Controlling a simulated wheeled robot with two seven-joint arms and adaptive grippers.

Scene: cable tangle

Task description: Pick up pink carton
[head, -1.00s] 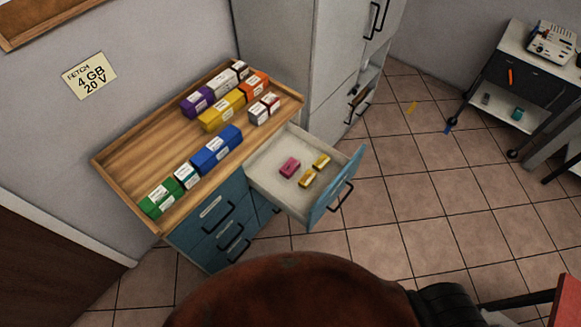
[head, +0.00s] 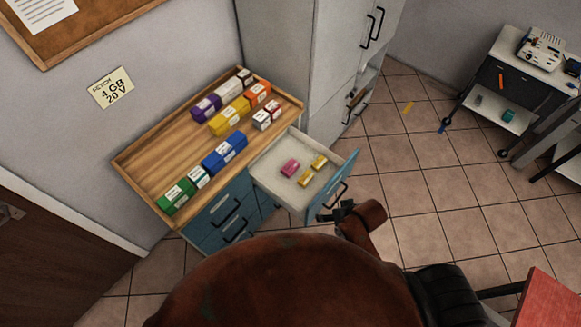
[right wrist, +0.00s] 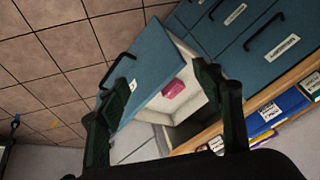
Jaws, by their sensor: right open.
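The pink carton (head: 290,168) lies in the open white-lined drawer (head: 266,171) of the blue cabinet, left of two small yellow cartons (head: 305,179). The right wrist view shows the pink carton (right wrist: 173,90) inside the drawer, beyond and between my fingers. My right gripper (head: 343,211) is just outside the drawer's blue front, near its handle, apart from the carton. In the right wrist view the right gripper (right wrist: 164,66) has its fingers spread with nothing between them. My left gripper is not in view.
The wooden cabinet top (head: 165,158) holds several coloured boxes, including a blue one (head: 224,153). The drawer front (head: 334,186) stands between my right gripper and the carton. A tall grey cabinet (head: 280,60) is behind. Tiled floor on the right is mostly clear.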

